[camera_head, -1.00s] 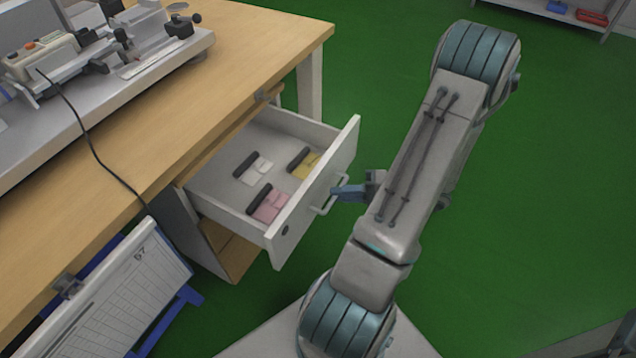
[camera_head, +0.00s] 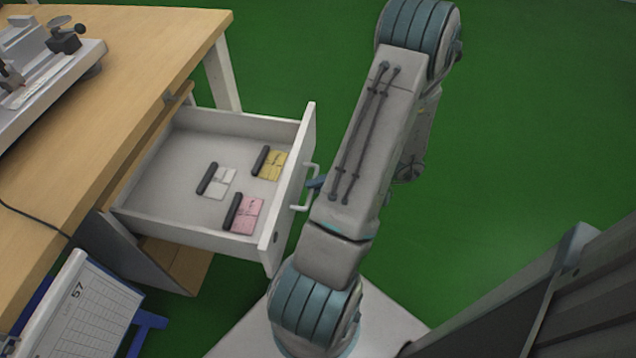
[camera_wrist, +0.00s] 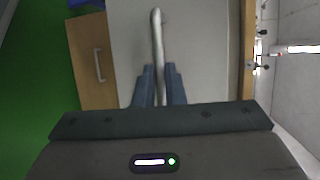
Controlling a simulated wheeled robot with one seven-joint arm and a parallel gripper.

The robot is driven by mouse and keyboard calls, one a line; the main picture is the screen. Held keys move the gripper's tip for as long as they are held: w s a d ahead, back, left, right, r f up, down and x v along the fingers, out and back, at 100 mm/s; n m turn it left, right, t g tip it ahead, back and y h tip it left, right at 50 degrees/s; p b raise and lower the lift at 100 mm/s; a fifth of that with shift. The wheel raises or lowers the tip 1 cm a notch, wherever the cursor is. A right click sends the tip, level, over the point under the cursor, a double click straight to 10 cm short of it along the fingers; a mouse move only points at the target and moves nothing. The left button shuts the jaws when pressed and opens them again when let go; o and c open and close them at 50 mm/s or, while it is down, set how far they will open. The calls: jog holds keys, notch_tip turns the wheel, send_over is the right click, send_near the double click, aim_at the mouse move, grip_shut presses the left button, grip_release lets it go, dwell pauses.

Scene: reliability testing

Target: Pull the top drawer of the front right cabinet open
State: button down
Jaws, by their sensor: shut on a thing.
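The top drawer (camera_head: 290,195) of the cabinet under the wooden desk stands well out from the cabinet, with its inside showing. Its pale front also fills the middle of the wrist view (camera_wrist: 207,50). The drawer handle (camera_head: 312,190) is a pale bar on that front; in the wrist view the bar (camera_wrist: 157,35) runs between my two blue fingers. My gripper (camera_wrist: 159,75) is shut on the handle. In the head view my gripper (camera_head: 317,183) is mostly hidden behind my arm. The cabinet body (camera_head: 140,265) shows below the drawer.
The drawer holds white (camera_head: 221,184), yellow (camera_head: 272,165) and pink (camera_head: 247,215) cards with black pieces. A lower wooden front (camera_wrist: 90,70) has its own handle. A clipboard-like chart (camera_head: 85,310) stands at lower left. The green floor (camera_head: 520,130) to the right is clear.

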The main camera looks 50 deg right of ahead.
jog(key=c, duration=1.5)
grip_release()
jog(key=shift+a, duration=0.1)
jog(key=p+v, duration=0.3)
jog(key=v, duration=1.1)
